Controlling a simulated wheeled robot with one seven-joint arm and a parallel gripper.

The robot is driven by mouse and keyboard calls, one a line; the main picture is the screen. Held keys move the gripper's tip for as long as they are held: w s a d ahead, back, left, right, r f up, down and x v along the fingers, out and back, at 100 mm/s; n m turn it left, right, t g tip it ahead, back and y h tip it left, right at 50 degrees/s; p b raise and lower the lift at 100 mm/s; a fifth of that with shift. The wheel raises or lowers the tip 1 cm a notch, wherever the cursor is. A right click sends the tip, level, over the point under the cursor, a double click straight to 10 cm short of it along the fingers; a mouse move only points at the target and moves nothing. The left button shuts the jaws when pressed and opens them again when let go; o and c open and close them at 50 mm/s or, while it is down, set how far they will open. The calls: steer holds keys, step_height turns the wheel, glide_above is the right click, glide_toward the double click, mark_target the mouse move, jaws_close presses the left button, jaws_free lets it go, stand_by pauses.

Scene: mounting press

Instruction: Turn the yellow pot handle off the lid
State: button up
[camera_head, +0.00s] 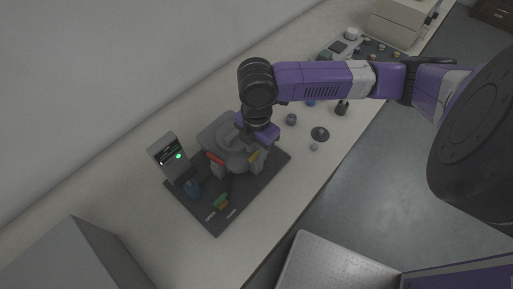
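The mounting press (233,158) is a grey pot with a round lid on a dark base plate. The yellow pot handle (254,156) is a small yellow piece at the right front of the pot. A red handle (214,157) sits at the left front. My gripper (263,141) has a purple body and points down over the right side of the pot, close above the yellow handle. Its fingers are too small and hidden to tell if they are open, shut or touching the handle. The gripper and wrist hide the right rear of the lid.
A control box with a green light (169,158) stands left of the pot. Small dark parts (320,133) lie to the right. The bench (276,208) front is clear.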

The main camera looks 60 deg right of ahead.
mark_target(257, 152)
steer(key=shift+r, duration=0.1)
step_height(257, 152, up, 8)
steer(key=shift+f, duration=0.2)
stand_by(0.7)
steer(key=w+a+f+m+t+y+b, duration=0.1)
steer(key=w+a+f+m+t+y, duration=0.15)
steer(key=w+a+t, duration=0.45)
steer(key=s+a+f+m+t+h+b, duration=0.1)
steer(key=s+a+m+t+b, duration=0.2)
steer(key=s, duration=0.7)
steer(key=s+a+f+m+t+h+b, duration=0.1)
steer(key=s+a+m+t+b, duration=0.2)
steer(key=s+a+m, duration=0.4)
steer(key=shift+s+a+m+t, duration=0.2)
steer(key=shift+s+m+t, duration=0.85)
steer(key=shift+s, duration=0.75)
